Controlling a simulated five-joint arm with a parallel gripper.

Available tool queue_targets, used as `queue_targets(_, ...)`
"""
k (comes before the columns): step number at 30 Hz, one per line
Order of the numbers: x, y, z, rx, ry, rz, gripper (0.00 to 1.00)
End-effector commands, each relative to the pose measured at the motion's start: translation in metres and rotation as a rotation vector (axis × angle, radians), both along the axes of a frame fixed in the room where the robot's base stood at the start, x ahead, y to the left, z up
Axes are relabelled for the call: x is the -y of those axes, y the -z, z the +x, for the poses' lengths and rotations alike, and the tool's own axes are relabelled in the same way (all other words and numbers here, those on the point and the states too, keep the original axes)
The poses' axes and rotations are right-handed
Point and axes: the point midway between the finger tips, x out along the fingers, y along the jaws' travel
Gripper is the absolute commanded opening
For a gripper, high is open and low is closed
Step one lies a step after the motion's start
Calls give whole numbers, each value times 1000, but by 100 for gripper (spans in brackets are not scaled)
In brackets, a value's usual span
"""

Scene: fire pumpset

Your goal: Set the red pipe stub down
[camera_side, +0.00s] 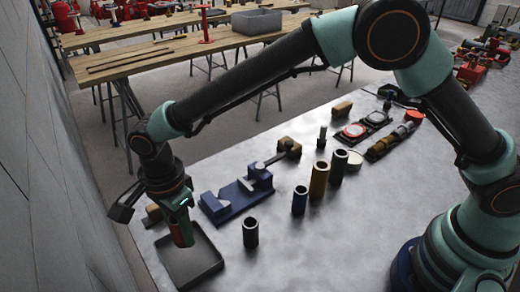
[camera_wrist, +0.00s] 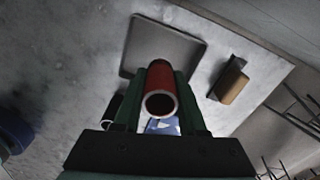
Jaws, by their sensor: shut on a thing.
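The red pipe stub (camera_side: 183,235) is held upright between the fingers of my gripper (camera_side: 181,210) in the side view. In the wrist view the stub (camera_wrist: 160,82) lies between the two green fingers (camera_wrist: 158,100), its open pale end facing the camera. My gripper is shut on it. In the side view its lower end overlaps the far edge of a flat dark tray (camera_side: 200,270). Whether the stub touches the tray or hangs above it I cannot tell. The tray also shows in the wrist view (camera_wrist: 186,45), beyond the stub, with no other thing in it.
A blue vise-like fixture (camera_side: 225,208) stands right of my gripper. A tan block (camera_wrist: 231,83) lies beside the tray. The bench front is clear.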

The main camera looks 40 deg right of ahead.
Motion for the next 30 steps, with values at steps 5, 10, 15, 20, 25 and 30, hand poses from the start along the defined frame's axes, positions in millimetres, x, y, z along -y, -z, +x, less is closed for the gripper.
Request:
queue_targets(5, 0, 13, 1, 1, 0, 1, 0)
queue_targets(10, 0, 29, 0, -1, 0, -1, 0)
queue_targets(15, 0, 53, 0, -1, 0, -1, 0)
queue_targets(20, 0, 56, 1, 2, 0, 1, 0)
queue_targets(25, 0, 56, 1, 2, 0, 1, 0)
queue_targets(30, 0, 59, 0, 0, 0, 0, 71)
